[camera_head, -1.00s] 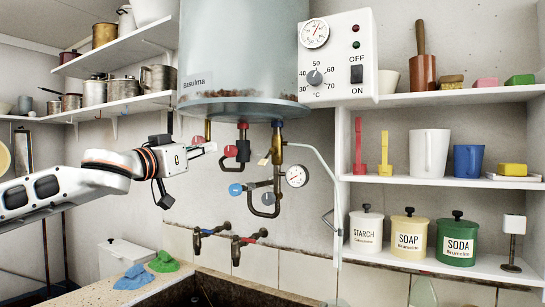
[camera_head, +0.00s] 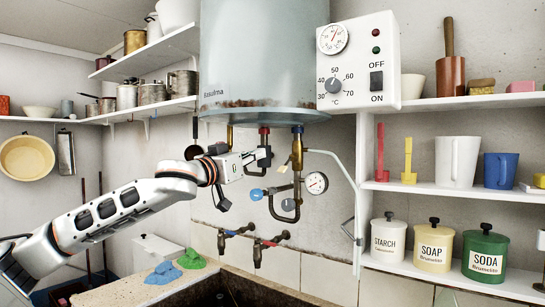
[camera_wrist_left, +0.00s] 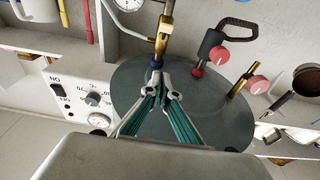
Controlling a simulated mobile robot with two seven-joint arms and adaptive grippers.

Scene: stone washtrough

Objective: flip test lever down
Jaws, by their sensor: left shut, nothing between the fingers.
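My left gripper (camera_head: 260,154) is shut and empty under the boiler, beside the red-collared valve (camera_head: 264,133). In the left wrist view its fingertips (camera_wrist_left: 169,76) are together below the blue-collared brass fitting (camera_wrist_left: 159,48). That fitting also shows in the head view as a brass pipe (camera_head: 297,152), right of the gripper. A small pale lever or tag (camera_head: 282,168) sticks out left of this pipe; I cannot tell for sure that it is the test lever. A blue knob (camera_head: 256,194) and a round gauge (camera_head: 316,183) sit lower on the same pipework. My right gripper is out of view.
The grey boiler (camera_head: 263,60) hangs above the gripper, with a control box (camera_head: 359,62) at its right. Two wall taps (camera_head: 262,246) stand over the trough (camera_head: 225,290). A bent pipe (camera_head: 343,170) and shelves (camera_head: 430,190) lie to the right.

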